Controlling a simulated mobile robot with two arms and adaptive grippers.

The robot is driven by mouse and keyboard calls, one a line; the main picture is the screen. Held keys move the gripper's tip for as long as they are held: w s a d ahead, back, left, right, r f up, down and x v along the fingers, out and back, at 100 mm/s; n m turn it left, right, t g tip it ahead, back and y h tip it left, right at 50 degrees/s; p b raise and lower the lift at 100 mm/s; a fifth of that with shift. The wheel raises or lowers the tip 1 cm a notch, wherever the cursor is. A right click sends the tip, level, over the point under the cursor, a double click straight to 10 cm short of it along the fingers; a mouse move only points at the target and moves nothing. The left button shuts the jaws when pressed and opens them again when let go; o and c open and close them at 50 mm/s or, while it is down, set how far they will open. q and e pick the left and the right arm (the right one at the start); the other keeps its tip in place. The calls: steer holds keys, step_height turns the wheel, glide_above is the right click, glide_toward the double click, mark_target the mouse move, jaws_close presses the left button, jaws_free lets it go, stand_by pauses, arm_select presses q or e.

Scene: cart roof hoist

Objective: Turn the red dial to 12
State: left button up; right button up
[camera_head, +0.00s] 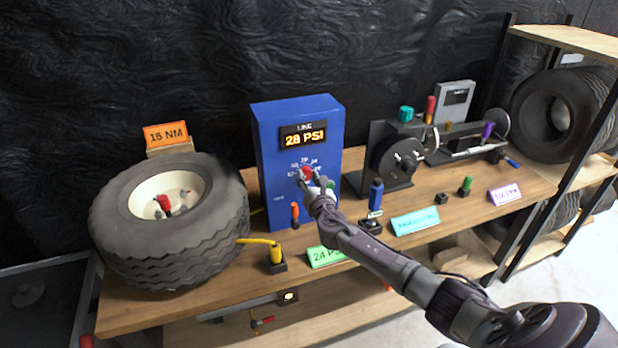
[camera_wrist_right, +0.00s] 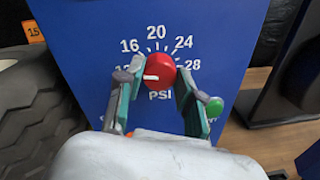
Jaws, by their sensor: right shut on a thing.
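The red dial (camera_wrist_right: 160,69) is on the front of a blue box (camera_head: 265,160), inside a printed scale with 16, 20, 24 and 28 above "PSI". The number at the scale's lower left is partly hidden by a finger; only its first digit shows clearly. The dial's white pointer mark points left and slightly down, toward that number. The display (camera_head: 303,136) on the box reads 28 PSI under the word LINE. My right gripper (camera_wrist_right: 158,78) is shut on the dial, one finger on each side; in the head view the arm partly covers the dial. My left gripper is not seen.
A large tire (camera_head: 170,240) with an orange 15 NM sign (camera_head: 166,134) lies left of the box. A black machine (camera_head: 398,160) stands to its right. Small coloured tools and a green label (camera_head: 326,257) are along the wooden bench (camera_head: 210,305) front. A shelf with tires is at right.

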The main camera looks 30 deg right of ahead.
steer(key=shift+f+n, duration=0.1)
steer(key=shift+n, duration=0.9)
steer(key=o, duration=1.2)
steer(key=shift+c, duration=0.2)
steer(key=v, duration=1.2)
steer(key=shift+s+f, duration=0.1)
